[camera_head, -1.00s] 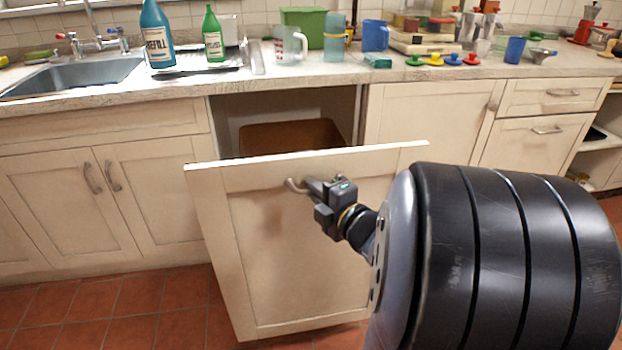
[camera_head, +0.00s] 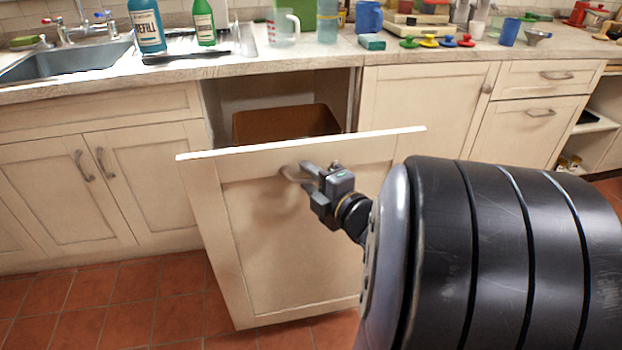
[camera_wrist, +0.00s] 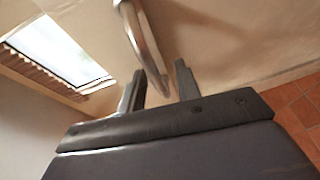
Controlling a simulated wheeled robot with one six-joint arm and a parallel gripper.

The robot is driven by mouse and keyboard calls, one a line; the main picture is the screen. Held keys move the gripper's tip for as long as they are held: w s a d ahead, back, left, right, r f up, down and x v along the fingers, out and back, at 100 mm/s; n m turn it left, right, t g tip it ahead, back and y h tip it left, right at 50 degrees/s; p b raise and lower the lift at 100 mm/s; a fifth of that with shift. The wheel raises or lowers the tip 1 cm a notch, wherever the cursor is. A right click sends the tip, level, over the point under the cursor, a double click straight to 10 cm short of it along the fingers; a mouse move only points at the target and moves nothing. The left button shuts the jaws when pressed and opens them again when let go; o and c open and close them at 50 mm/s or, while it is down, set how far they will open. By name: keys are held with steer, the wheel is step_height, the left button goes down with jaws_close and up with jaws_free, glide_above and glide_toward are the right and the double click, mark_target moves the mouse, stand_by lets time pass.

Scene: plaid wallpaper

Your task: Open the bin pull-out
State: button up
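The bin pull-out is a cream panel front (camera_head: 290,240) standing well out from the cabinet, with a brown bin (camera_head: 285,122) showing in the opening behind it. Its curved metal handle (camera_head: 290,174) is near the top of the front, and the handle also shows in the wrist view (camera_wrist: 140,38). My gripper (camera_head: 314,172) is at the handle's right end. In the wrist view my gripper's two fingers (camera_wrist: 160,85) are spread apart, with the end of the handle between them and gaps beside it. I cannot tell whether either finger touches it.
The counter (camera_head: 300,68) above holds bottles, cups and a measuring jug (camera_head: 282,27). A sink (camera_head: 70,62) is at the left. Closed cabinet doors (camera_head: 100,185) flank the opening. Red tile floor (camera_head: 170,315) is clear at the lower left.

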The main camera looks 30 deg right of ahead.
steer(key=shift+s+d+r, duration=0.15)
steer(key=shift+s, duration=0.45)
steer(key=s+p, duration=0.2)
steer(key=s, duration=0.7)
steer(key=shift+s+d+r+p, duration=0.25)
steer(key=shift+d+r+p, duration=0.1)
steer(key=shift+d, duration=0.1)
steer(key=shift+w, duration=0.1)
steer(key=shift+w+a+f+b, duration=0.2)
steer(key=shift+w+b, duration=0.25)
steer(key=shift+w, duration=1.3)
steer(key=shift+w+a+f+b, duration=0.15)
steer(key=shift+w+b, duration=0.3)
steer(key=shift+w, duration=1.35)
steer(key=shift+w+a+f+b, duration=0.1)
steer(key=shift+w+a+b, duration=0.25)
steer(key=shift+w, duration=1.4)
steer(key=shift+d, duration=0.1)
